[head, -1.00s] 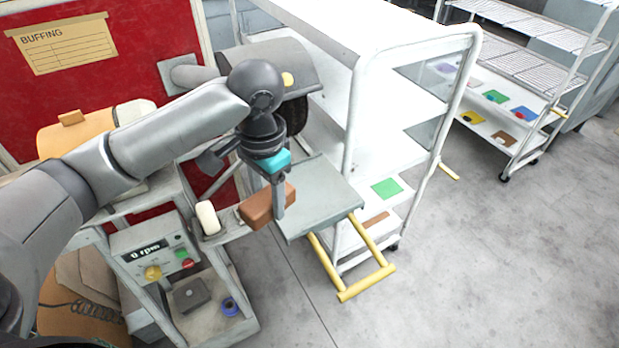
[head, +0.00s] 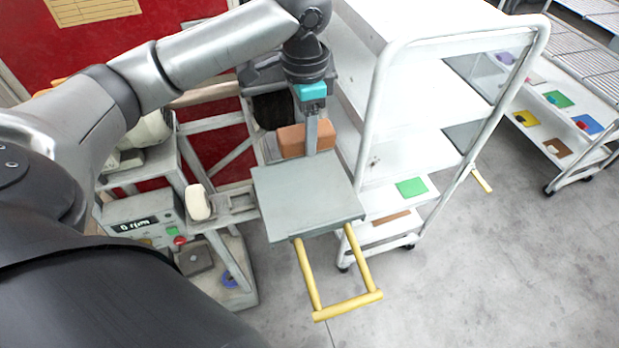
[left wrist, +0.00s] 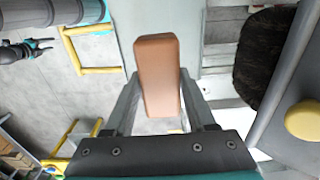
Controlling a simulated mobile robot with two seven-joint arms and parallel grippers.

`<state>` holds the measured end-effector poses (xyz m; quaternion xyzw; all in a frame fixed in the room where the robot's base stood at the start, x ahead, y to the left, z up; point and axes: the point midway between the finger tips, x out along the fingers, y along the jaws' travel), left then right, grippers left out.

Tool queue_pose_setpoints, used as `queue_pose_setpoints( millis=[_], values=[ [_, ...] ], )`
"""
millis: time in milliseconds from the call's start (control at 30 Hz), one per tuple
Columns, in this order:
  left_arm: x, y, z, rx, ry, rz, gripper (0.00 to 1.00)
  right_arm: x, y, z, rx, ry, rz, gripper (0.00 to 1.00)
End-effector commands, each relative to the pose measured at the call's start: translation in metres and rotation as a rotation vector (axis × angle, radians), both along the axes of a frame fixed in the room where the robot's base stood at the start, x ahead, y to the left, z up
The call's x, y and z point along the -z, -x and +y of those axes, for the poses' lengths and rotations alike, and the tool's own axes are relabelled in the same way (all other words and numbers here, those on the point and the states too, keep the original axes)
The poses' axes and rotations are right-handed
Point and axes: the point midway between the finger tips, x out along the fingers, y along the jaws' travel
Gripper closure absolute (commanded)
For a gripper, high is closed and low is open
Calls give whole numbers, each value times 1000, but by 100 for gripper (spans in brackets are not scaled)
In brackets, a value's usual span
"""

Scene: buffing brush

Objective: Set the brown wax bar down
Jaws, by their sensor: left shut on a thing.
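The brown wax bar (head: 291,141) is held in my left gripper (head: 312,148), by the far edge of a grey flat plate (head: 305,198) with a yellow handle. In the left wrist view the bar (left wrist: 158,70) sits between the two fingers of my left gripper (left wrist: 160,100), its long side pointing away from the palm. I cannot tell whether the bar's underside touches anything. What looks like my right gripper (left wrist: 42,47) shows small at the left of the left wrist view; its fingers are too small to read.
A dark round brush (head: 272,110) is just behind and left of the bar. A white shelf cart (head: 385,60) stands close on the right, with a green card (head: 411,187) on a lower shelf. A white block (head: 198,202) is on the machine frame at left. Floor at lower right is clear.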

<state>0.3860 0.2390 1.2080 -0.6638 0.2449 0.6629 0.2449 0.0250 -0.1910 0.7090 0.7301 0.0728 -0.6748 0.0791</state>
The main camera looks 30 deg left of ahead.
Motion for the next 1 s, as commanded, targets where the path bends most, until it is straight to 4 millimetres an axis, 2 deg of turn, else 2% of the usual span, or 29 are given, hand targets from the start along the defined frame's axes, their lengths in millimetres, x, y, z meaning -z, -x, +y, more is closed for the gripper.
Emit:
queue_pose_setpoints(
  millis=[100, 300, 567, 700, 800, 1000],
  values=[
    [34, 1, 0, -1, 0, 4, 100, 2, 3, 0, 0, 0, 4, 50],
    [80, 0, 0, 0, 0, 1, 100, 3, -4, 1, -1, -1, -6, 50],
    [105, 0, 0, -1, 0, 0, 100, 3, -10, 3, 0, -5, -17, 50],
    [127, 0, -1, 0, 0, 1, 100, 4, -10, 4, 0, -6, -18, 50],
    [137, 0, 0, 0, 1, -1, 100, 5, -10, 4, 0, -6, -18, 50],
    [139, -1, 0, 1, 0, -3, 100, 5, -10, 4, 0, -6, -17, 50]
  ],
)
